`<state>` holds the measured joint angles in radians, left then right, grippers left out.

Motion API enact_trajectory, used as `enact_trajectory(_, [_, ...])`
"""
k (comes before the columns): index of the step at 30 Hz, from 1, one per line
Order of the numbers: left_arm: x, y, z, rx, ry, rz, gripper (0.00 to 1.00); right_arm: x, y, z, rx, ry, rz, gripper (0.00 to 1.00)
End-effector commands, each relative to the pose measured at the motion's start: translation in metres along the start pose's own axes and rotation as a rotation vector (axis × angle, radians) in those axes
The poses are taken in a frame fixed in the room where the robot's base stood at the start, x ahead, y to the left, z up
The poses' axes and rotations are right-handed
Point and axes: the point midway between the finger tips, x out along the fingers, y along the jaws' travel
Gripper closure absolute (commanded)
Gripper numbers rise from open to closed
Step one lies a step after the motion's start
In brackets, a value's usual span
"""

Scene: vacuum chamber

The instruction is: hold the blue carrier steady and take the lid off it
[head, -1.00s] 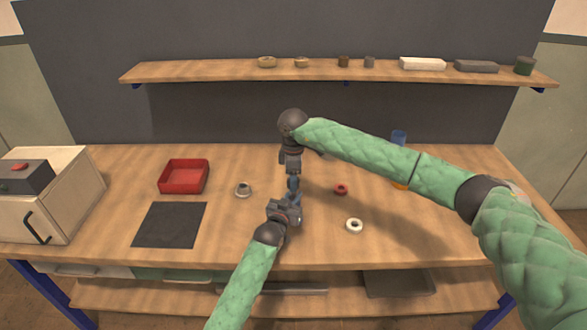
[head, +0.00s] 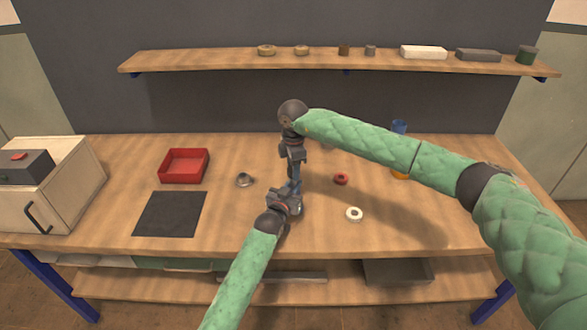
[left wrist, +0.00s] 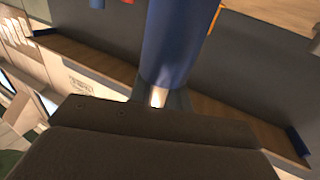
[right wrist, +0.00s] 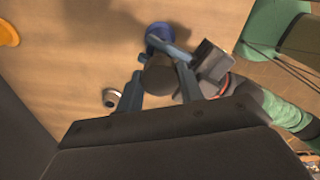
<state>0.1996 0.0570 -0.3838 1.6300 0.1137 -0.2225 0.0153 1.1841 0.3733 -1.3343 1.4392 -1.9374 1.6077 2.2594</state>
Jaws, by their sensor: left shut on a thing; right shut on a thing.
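The blue carrier (left wrist: 178,40) fills the upper middle of the left wrist view as a blue cylinder. It is small between my two grippers in the head view (head: 295,172). My left gripper (head: 290,190) is shut on it from below. My right gripper (head: 293,158) comes down from above and is shut on a dark round piece, apparently the lid (right wrist: 160,75), seen between its fingers in the right wrist view. Blue of the carrier (right wrist: 160,35) shows beyond it. Whether lid and carrier touch cannot be told.
A red tray (head: 184,166) and dark mat (head: 169,214) lie left. A grey ring-like part (head: 244,180), red ring (head: 341,179) and white ring (head: 354,214) lie near my grippers. A blue cylinder (head: 399,127) stands behind my right arm. A shelf (head: 220,63) runs along the back.

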Motion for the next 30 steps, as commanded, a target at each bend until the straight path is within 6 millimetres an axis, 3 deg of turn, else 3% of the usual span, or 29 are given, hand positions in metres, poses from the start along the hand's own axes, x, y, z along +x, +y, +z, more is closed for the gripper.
enact_trajectory(30, [-0.0003, 0.0003, -0.0009, 0.0, 0.002, 0.0, 1.0, -0.0027, 0.0026, 0.0023, -1.484, -0.005, 0.002, 0.9])
